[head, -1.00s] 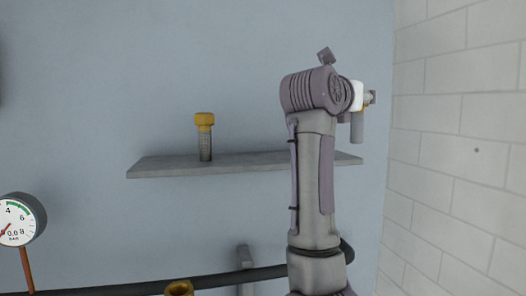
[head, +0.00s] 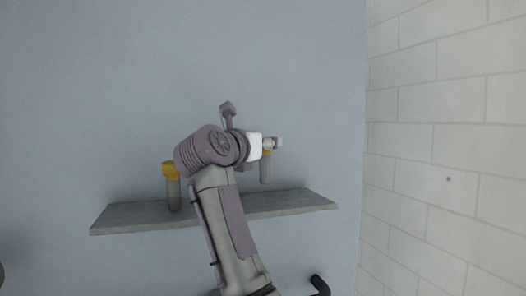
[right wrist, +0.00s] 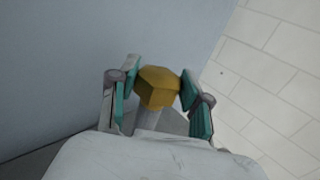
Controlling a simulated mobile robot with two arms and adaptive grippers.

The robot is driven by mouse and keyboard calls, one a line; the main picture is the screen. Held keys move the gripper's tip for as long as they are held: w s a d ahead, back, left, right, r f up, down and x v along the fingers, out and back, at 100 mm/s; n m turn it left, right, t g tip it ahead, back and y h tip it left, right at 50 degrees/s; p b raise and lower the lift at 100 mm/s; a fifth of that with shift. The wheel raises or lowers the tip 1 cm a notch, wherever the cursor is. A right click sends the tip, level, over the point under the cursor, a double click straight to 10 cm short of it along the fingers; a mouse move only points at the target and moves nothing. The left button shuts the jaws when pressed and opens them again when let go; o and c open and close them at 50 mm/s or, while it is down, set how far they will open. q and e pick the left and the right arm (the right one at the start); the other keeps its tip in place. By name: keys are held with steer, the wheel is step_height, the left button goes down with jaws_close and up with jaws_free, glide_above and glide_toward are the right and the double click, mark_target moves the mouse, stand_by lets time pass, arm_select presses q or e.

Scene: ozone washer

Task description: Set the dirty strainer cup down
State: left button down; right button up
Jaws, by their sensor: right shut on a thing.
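My right gripper (head: 273,143) is shut on the yellow hex head of a strainer cup. This held cup's grey cylinder (head: 266,171) hangs roughly upright in the head view, its lower end just above the back edge of the grey shelf (head: 290,201). In the right wrist view the yellow head (right wrist: 158,87) sits between the two teal-padded fingers (right wrist: 158,100); most of the cylinder below is hidden. A second strainer cup (head: 173,190) with a yellow head stands upright on the shelf's left part, partly beside my arm. Dirt on either cup is too small to tell. My left gripper is out of view.
The shelf is fixed to a blue-grey wall panel (head: 290,60). A white block wall (head: 450,150) stands to the right. The shelf's right part looks clear. A black hose end (head: 320,285) shows below the shelf.

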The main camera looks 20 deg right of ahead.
mark_target(262, 161)
steer(key=shift+f, duration=0.3)
step_height(262, 161, down, 3)
steer(key=shift+p, duration=0.95)
steer(key=shift+w+f, duration=0.1)
steer(key=shift+f, duration=0.15)
steer(key=o, duration=0.7)
steer(key=shift+f, duration=0.15)
steer(key=o, duration=0.5)
